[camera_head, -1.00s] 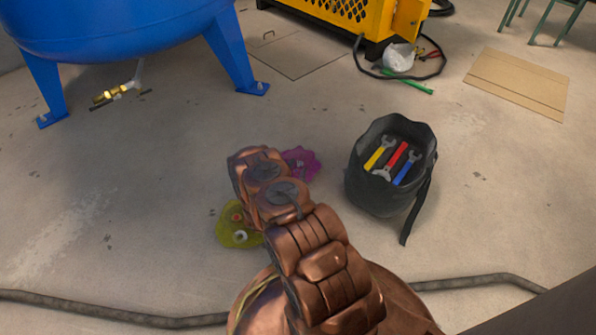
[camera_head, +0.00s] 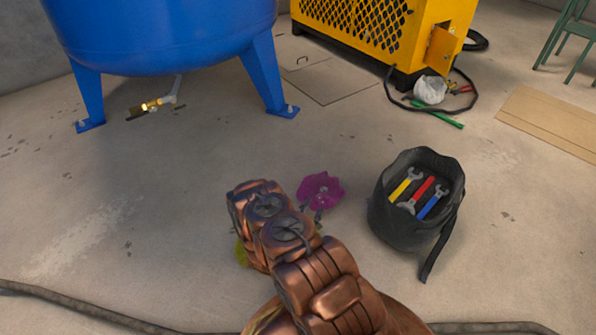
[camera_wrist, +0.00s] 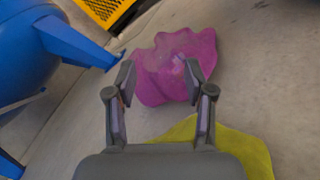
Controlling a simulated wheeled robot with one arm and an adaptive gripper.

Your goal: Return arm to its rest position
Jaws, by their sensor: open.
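My copper-coloured arm reaches up from the bottom of the head view and hides my gripper there. In the wrist view my gripper (camera_wrist: 160,95) is open, with nothing between its two fingers. A flat magenta flower-shaped piece (camera_head: 320,190) lies on the floor just beyond the arm; in the wrist view this magenta piece (camera_wrist: 170,65) shows past the fingertips. A yellow-green piece (camera_wrist: 240,150) lies below the gripper in the wrist view. Only a sliver of this yellow-green piece (camera_head: 241,252) shows beside the arm in the head view.
A black bag (camera_head: 400,225) with yellow, red and blue wrenches stands right of the arm. A blue tank (camera_head: 165,35) on legs stands at the back left. A yellow machine (camera_head: 375,30) is behind. A dark hose (camera_head: 80,307) crosses the floor in front. Cardboard (camera_head: 550,120) lies at right.

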